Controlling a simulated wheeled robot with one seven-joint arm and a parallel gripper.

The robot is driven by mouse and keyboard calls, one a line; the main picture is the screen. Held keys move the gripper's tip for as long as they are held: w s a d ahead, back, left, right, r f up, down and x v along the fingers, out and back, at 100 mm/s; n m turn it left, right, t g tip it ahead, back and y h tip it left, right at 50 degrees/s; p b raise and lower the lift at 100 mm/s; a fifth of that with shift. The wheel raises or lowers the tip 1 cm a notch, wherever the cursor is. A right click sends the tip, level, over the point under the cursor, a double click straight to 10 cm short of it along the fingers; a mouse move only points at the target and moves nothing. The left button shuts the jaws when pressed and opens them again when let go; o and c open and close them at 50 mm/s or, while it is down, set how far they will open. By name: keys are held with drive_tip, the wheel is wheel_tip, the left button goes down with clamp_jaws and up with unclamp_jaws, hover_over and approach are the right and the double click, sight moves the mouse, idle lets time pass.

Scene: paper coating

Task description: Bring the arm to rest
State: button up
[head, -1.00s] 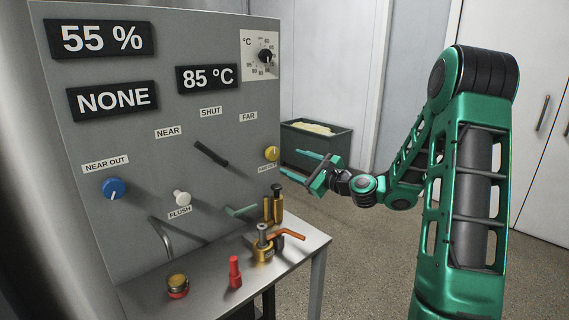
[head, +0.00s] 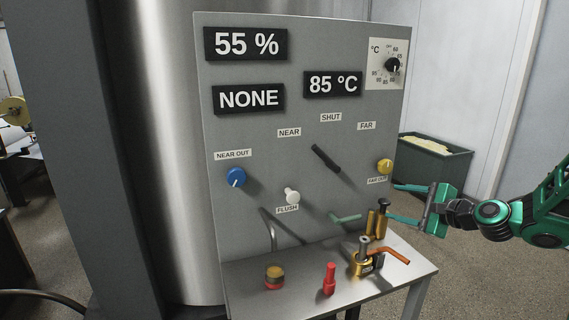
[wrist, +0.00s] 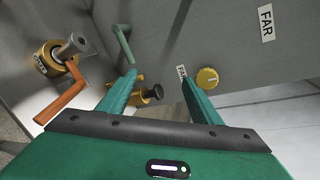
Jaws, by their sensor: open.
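My gripper (head: 408,204) is at the right of the grey control panel (head: 300,215) in the head view, its green fingers pointing left towards the panel. It is open and empty. In the wrist view the two fingers (wrist: 160,85) stand apart, with the yellow FAR OUT knob (wrist: 207,78) just beyond the right one. A brass fitting with a black knob (wrist: 150,93) shows between and behind the fingers. In the head view the yellow knob (head: 385,166) sits above and left of my gripper. My arm (head: 552,215) runs off the right edge.
A small metal shelf (head: 330,308) below the panel holds a red bottle-like item (head: 329,279), a brass-and-red cap (head: 274,277) and a valve with an orange handle (head: 390,256). A dark bin (head: 435,160) stands behind my gripper. Open floor lies at lower right.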

drive_tip(key=s+f+n+g, duration=0.1)
drive_tip(key=s, duration=0.1)
drive_tip(key=s+a+f+n+g, duration=0.1)
drive_tip(key=s+n, duration=0.1)
drive_tip(key=s+f+n+g+h, duration=0.1)
drive_tip(key=s, duration=0.1)
drive_tip(key=shift+a+f+n, duration=0.15)
drive_tip(key=shift+f+n, duration=0.05)
drive_tip(key=shift+n, duration=0.1)
drive_tip(key=s+d+n+g+h, duration=0.1)
drive_tip(key=s+d+n+g, duration=0.1)
drive_tip(key=s, duration=0.9)
drive_tip(key=s+d+n+g+h, duration=0.2)
drive_tip(key=s+n+g, duration=0.1)
drive_tip(key=s, duration=0.9)
drive_tip(key=s+d+n+g+h, duration=0.1)
drive_tip(key=s+g, duration=0.4)
drive_tip(key=s, duration=0.7)
drive_tip(key=shift+d+f+n+h, duration=0.2)
drive_tip(key=shift+d+n+h, duration=0.2)
drive_tip(key=shift+d+n, duration=0.6)
drive_tip(key=shift+s+a, duration=0.1)
drive_tip(key=shift+a, duration=0.15)
